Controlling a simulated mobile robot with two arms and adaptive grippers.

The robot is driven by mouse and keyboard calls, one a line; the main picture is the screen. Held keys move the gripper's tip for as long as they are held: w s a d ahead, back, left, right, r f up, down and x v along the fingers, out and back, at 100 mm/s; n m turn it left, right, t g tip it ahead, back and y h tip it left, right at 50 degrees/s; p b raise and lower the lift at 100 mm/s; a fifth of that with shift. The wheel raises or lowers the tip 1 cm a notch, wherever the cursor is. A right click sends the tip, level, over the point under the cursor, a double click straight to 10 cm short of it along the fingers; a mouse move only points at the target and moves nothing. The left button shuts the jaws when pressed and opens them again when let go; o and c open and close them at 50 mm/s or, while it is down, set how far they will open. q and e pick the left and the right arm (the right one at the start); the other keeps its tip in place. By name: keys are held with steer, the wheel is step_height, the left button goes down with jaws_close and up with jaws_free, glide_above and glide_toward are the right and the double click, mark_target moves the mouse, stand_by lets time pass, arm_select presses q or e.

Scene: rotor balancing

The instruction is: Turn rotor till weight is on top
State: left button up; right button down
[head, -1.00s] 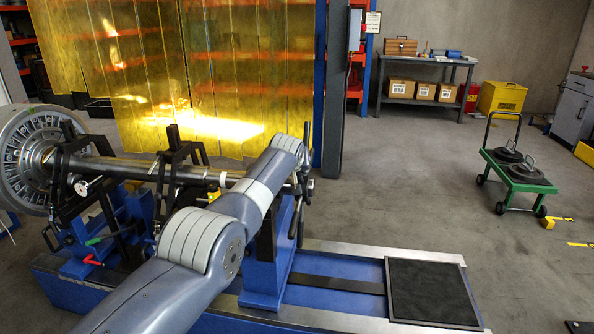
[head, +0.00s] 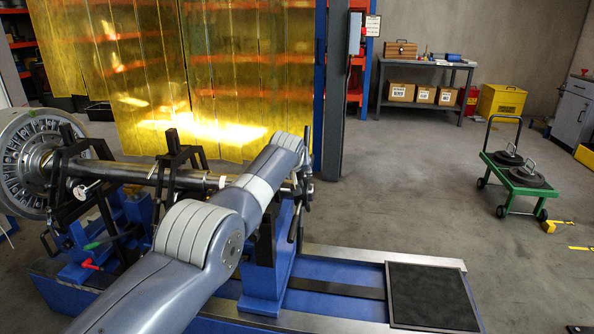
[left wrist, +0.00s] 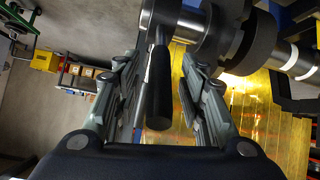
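The rotor is a large bladed disc (head: 38,150) at the left of the head view on a long steel shaft (head: 135,172), lying across a blue stand (head: 265,270). I cannot make out a weight on it. In the left wrist view a crank with a black handle (left wrist: 159,85) hangs from the shaft end (left wrist: 180,22). My left gripper (left wrist: 166,75) is open, with its fingers on either side of the handle and visible gaps to it. In the head view my left gripper (head: 303,182) is at the shaft's right end, largely hidden by my arm. My right gripper is in neither view.
Black supports (head: 175,165) and a dial gauge (head: 82,190) stand along the shaft. A black mat (head: 432,294) lies on the bed's right end. A green cart (head: 518,178) with dark discs stands at the right. Open grey floor lies between the bed and the workbench (head: 425,75).

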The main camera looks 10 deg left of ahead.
arm_select(q)
steer(key=shift+f, duration=0.1)
steer(key=shift+s+r, duration=0.1)
steer(key=shift+r, duration=0.1)
steer(key=shift+s, duration=0.1)
steer(key=shift+v, duration=1.15)
steer(key=s, duration=1.2)
steer(key=shift+d, duration=0.1)
